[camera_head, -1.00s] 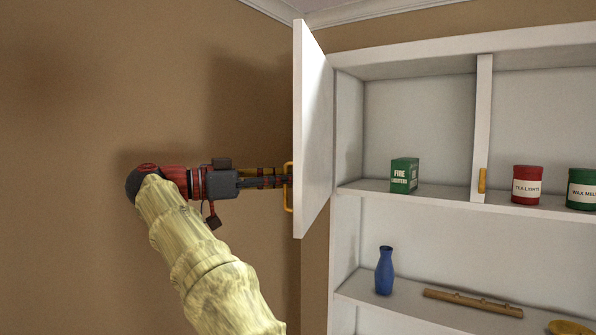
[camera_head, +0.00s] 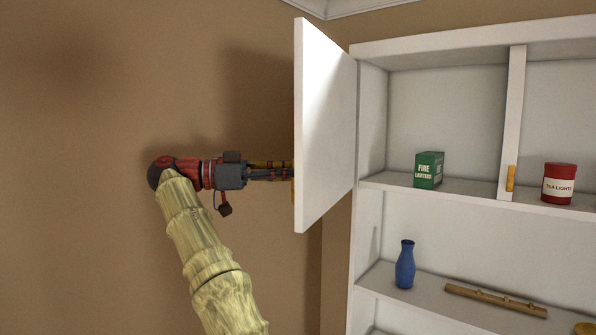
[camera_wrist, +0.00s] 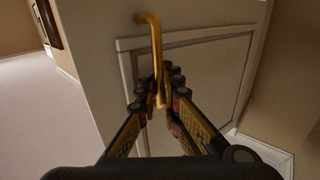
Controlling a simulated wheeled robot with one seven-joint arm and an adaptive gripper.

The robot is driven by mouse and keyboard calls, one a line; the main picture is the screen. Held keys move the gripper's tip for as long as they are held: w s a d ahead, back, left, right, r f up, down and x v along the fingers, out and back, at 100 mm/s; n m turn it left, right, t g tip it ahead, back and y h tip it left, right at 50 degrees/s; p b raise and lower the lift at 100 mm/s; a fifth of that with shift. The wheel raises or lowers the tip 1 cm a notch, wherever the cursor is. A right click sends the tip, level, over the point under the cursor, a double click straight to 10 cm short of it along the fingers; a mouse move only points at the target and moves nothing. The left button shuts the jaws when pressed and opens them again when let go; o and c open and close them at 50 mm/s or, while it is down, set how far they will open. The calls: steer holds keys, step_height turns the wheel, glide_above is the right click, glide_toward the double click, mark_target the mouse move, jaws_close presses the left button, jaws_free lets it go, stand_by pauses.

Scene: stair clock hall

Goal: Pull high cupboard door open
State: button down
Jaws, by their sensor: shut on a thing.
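The high cupboard door (camera_head: 326,125) is white and stands swung open at the left end of the cupboard (camera_head: 372,120). Its panelled outer face (camera_wrist: 190,75) fills the middle of the wrist view. A brass bar handle (camera_wrist: 155,50) is fixed to that face. My gripper (camera_wrist: 160,95) is shut on the handle, with a finger on each side of its lower part. In the head view my gripper (camera_head: 285,170) reaches the door from the left, and its fingertips and most of the handle are hidden behind the door's edge.
Inside the cupboard are a green fire lighters box (camera_head: 429,170) and a red tea lights tin (camera_head: 559,183). The shelf below holds a blue vase (camera_head: 405,264) and a wooden peg rail (camera_head: 495,300). A brown wall (camera_head: 90,120) lies behind my arm.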

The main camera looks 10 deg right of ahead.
steer(key=shift+w+a+f, duration=0.1)
steer(key=shift+a+f, duration=0.15)
steer(key=shift+f, duration=0.3)
steer(key=c, duration=2.4)
jaws_free()
steer(key=shift+o, duration=1.4)
steer(key=shift+a+r, duration=0.1)
steer(key=shift+a, duration=0.35)
steer(key=shift+o, duration=0.3)
steer(key=shift+d+r, duration=0.15)
steer(key=shift+d, duration=0.25)
steer(key=shift+a, duration=0.15)
steer(key=shift+d+r, duration=0.15)
steer(key=shift+d, duration=0.1)
